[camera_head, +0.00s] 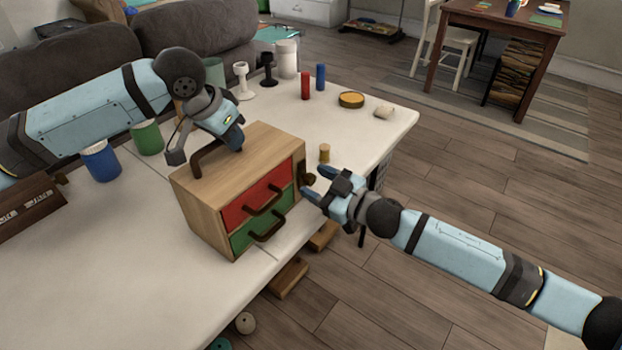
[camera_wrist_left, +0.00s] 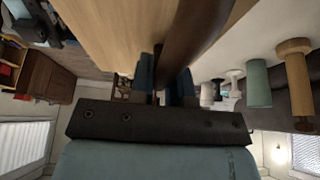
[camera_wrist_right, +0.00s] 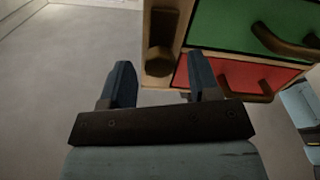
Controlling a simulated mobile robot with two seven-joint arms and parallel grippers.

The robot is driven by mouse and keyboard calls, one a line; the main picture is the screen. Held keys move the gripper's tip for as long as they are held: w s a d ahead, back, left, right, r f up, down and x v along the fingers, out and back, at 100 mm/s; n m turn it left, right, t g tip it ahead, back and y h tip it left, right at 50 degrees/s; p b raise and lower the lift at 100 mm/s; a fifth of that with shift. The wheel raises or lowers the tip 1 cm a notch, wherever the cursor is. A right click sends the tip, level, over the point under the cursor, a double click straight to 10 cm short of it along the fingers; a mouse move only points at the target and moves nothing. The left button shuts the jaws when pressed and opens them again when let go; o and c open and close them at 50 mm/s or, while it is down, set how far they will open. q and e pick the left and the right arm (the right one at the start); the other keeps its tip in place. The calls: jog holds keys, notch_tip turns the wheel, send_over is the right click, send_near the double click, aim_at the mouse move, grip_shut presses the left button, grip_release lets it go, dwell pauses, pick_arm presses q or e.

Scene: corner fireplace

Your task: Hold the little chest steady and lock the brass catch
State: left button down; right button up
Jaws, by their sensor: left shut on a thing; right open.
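The little chest (camera_head: 228,163) is a light wooden box on the white table, with a red drawer (camera_head: 252,203) above a green drawer (camera_head: 244,235). My left gripper (camera_head: 236,143) is shut on the dark carrying handle (camera_head: 203,158) on its top; the left wrist view shows this handle (camera_wrist_left: 197,40) between the fingers. A dark brass knob (camera_head: 308,179), seemingly the catch, is at the chest's right edge. My right gripper (camera_head: 314,184) is open just right of it. In the right wrist view the knob (camera_wrist_right: 158,62) shows between the open fingers; contact cannot be told.
A small yellow cylinder (camera_head: 324,153) stands behind my right gripper. Blue (camera_head: 101,161) and green (camera_head: 147,137) cups stand left of the chest. Red (camera_head: 305,86) and blue (camera_head: 320,77) cylinders stand farther back. The table's right edge is close to the chest.

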jog(key=shift+x, duration=0.95)
jog(key=shift+c, duration=0.2)
jog(key=c, duration=0.9)
jog(key=shift+o, duration=0.2)
